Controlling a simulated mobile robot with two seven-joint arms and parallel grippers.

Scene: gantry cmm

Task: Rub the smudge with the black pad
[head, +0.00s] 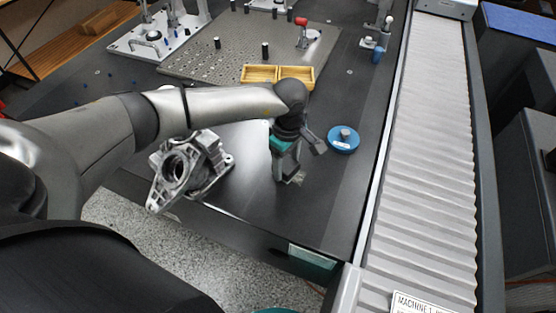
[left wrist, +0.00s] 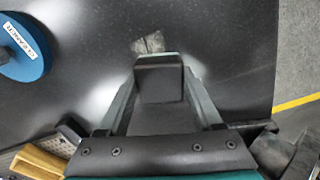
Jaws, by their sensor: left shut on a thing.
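My left gripper (head: 285,177) reaches down to the dark table top (head: 250,215), near the front edge. In the left wrist view its two fingers (left wrist: 165,95) are shut on the black pad (left wrist: 158,83), a dark block between them. The smudge (left wrist: 148,43) is a greyish-brown patch on the table, just beyond the pad in the left wrist view. In the head view the smudge (head: 299,178) shows beside the fingertips, partly hidden by them. I cannot tell whether the pad touches the table. My right gripper is not in view.
A metal casting (head: 190,168) stands left of my left gripper. A blue round disc (head: 343,139) with a knob and label lies to the right. A wooden tray (head: 260,76) and a perforated plate (head: 215,62) lie behind. A conveyor (head: 425,150) runs along the right.

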